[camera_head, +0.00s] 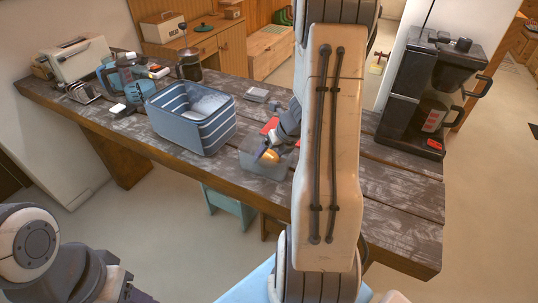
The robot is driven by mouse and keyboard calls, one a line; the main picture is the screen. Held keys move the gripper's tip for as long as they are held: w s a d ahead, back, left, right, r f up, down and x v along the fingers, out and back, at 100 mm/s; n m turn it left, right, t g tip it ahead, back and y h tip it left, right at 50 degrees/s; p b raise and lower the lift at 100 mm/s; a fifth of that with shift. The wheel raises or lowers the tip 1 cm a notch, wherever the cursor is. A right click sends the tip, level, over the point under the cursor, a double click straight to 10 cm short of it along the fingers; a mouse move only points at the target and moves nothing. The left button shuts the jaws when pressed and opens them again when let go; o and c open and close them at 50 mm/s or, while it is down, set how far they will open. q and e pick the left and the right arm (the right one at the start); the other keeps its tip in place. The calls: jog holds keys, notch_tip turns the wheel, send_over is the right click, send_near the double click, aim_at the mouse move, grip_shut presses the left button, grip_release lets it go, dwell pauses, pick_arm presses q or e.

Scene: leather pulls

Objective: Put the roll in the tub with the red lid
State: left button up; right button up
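A clear tub (253,163) stands near the front edge of the table, with a red piece (268,124) at its back that looks like its lid. An orange-brown roll (271,155) shows at the tub, within its outline. My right gripper (267,151) reaches down to the tub from above, its dark fingertips right at the roll. I cannot tell whether the fingers are shut on it. The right arm hides the space to the right of the tub. My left arm is low at the left; its gripper is not clearly seen.
A blue striped basket (207,138) with pale contents stands left of the tub on the wooden table (390,200). A black coffee maker (425,95) stands at the right. A toaster (78,60), cups and small items crowd the left end. The table's front right is clear.

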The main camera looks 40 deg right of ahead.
jog(key=shift+r, duration=0.3)
jog(key=p+v, duration=0.2)
jog(key=v, duration=1)
jog(key=a+r+n+g+y, duration=0.2)
jog(key=a+n+g, duration=0.1)
jog(key=a+n, duration=1.75)
jog(key=s+a+n+g+h, duration=0.2)
jog(key=s+a+n, duration=1.3)
jog(key=n, duration=1.1)
jog(key=shift+s+a+r+h, duration=0.15)
jog(key=shift+r+h, duration=0.15)
jog(key=shift+r, duration=0.1)
